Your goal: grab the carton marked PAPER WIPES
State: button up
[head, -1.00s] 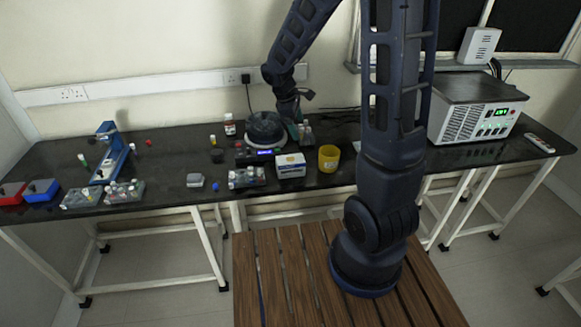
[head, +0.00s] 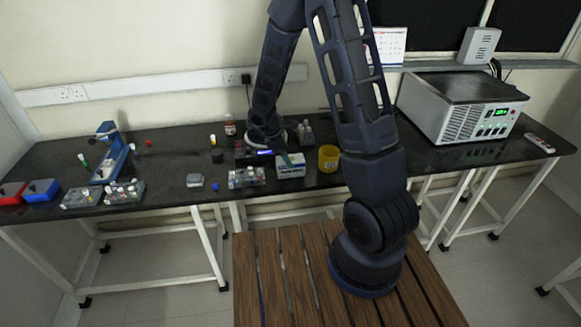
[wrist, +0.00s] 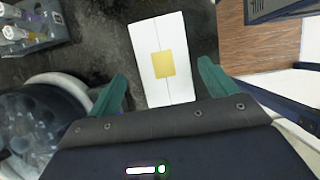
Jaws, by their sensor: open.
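A small white carton (head: 291,166) with blue print on its front stands on the black bench, near the front edge. The print is too small to read in the head view. The wrist view shows the carton's white top (wrist: 149,45) with a yellow square, just ahead of the fingers. My gripper (wrist: 165,88) is open, its two green fingertips apart, with the near end of the carton between them. In the head view one green finger shows just above the carton's back left, and the rest of the gripper is hidden behind my arm.
A round dark machine (wrist: 40,125) stands close at the gripper's left in the wrist view. A tube rack (head: 247,178) is left of the carton, a yellow cup (head: 328,158) right of it. Another tube rack (head: 305,134) stands behind.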

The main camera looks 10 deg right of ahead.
jog(key=x, duration=0.5)
jog(key=shift+s+d+f, duration=0.2)
jog(key=shift+s+d, duration=0.05)
jog(key=shift+s, duration=0.05)
jog(key=shift+f, duration=0.1)
jog(key=shift+f, duration=0.2)
dwell(0.5)
jog(key=c, duration=1.2)
